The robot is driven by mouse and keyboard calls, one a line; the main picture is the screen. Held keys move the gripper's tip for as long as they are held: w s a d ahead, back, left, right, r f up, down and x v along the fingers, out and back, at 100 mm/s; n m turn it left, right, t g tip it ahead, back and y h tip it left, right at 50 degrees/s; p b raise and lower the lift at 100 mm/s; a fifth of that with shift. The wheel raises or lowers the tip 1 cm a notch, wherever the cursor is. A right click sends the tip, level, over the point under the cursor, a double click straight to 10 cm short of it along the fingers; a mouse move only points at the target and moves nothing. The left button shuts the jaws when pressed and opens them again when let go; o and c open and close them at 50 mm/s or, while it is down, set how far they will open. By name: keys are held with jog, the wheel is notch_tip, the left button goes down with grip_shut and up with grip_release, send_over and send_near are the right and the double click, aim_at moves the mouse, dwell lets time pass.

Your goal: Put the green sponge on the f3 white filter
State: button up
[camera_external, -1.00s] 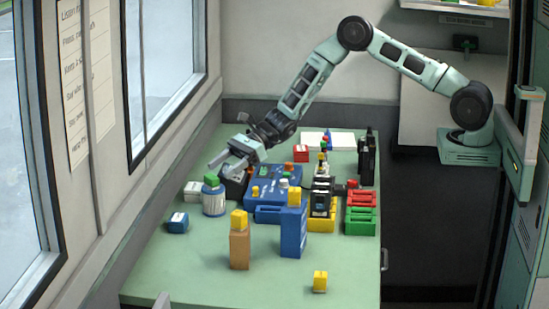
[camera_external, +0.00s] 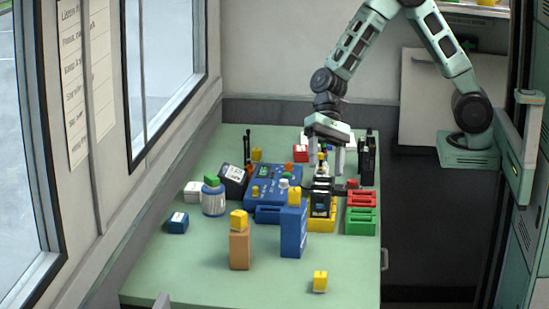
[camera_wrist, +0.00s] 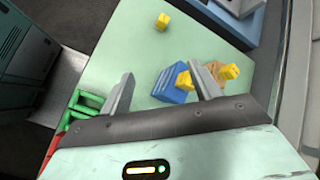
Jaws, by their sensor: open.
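A small green block (camera_external: 211,180), which may be the green sponge, sits on top of a white can with a blue band (camera_external: 214,201) at the table's left. I cannot read any f3 mark, so I cannot tell which thing is the white filter; a small white box (camera_external: 193,190) stands left of the can. My gripper (camera_external: 326,170) points down over the back right of the table, open, its fingers either side of small items behind the black device. In the wrist view my gripper (camera_wrist: 164,88) shows two spread fingers with nothing held; no green block shows there.
A black device on a yellow base (camera_external: 320,222) stands below my gripper. Red and green crates (camera_external: 361,221) and black radios (camera_external: 367,160) are to the right. A tall blue box (camera_external: 292,232) and a tan box (camera_external: 239,250) stand in front.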

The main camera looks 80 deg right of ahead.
jog(key=s+d+r+n+h, duration=0.1)
jog(key=s+d+n+h, duration=0.2)
jog(key=s+n, duration=0.5)
jog(key=s+d+r+n+h, duration=0.1)
jog(key=s+d+n+h, duration=0.2)
jog(key=s+n, duration=0.6)
jog(key=s+h, duration=0.2)
jog(key=s, duration=0.4)
jog(key=shift+d+n, duration=0.15)
jog(key=shift+n, duration=0.15)
